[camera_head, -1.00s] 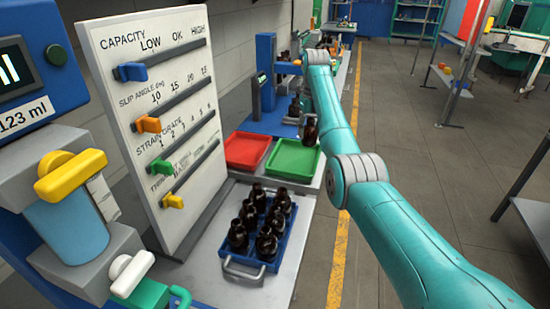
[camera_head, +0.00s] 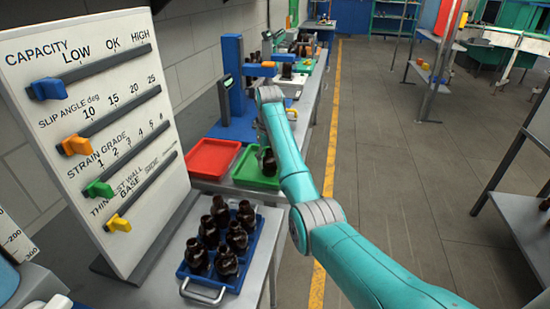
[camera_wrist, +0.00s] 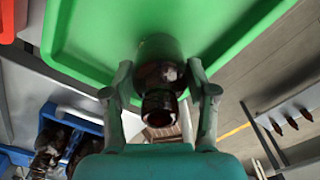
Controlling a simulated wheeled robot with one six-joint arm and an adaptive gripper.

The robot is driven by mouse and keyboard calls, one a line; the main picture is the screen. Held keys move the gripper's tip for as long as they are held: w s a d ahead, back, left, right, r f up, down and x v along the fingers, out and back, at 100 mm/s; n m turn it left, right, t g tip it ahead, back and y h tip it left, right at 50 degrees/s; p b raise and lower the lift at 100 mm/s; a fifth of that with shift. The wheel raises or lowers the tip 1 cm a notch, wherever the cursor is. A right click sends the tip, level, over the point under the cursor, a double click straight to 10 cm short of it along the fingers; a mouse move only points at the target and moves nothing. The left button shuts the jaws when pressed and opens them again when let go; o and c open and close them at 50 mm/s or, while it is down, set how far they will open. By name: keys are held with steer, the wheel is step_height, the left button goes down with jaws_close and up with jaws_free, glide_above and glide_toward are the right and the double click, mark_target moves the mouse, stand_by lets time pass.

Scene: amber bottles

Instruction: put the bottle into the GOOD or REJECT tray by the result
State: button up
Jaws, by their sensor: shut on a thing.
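My gripper (camera_wrist: 160,72) is shut on a dark amber bottle (camera_wrist: 160,78); its fingers sit on both sides of it. In the wrist view the bottle's mouth faces the camera and the green tray (camera_wrist: 88,35) lies behind it. In the head view the held bottle (camera_head: 269,163) shows over the right part of the green tray (camera_head: 243,180), partly covered by my arm. I cannot tell whether its base touches the tray floor. The red tray (camera_head: 213,158) stands just left of the green one and looks empty. No tray label is readable.
A blue crate (camera_head: 205,285) with several amber bottles stands on the near bench. A white slider board (camera_head: 95,110) marked capacity, slip angle, strain grade and thinnest wall stands at left. A blue stand (camera_head: 234,80) rises behind the trays.

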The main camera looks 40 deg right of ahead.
steer(key=shift+f, duration=0.15)
steer(key=o, duration=1.2)
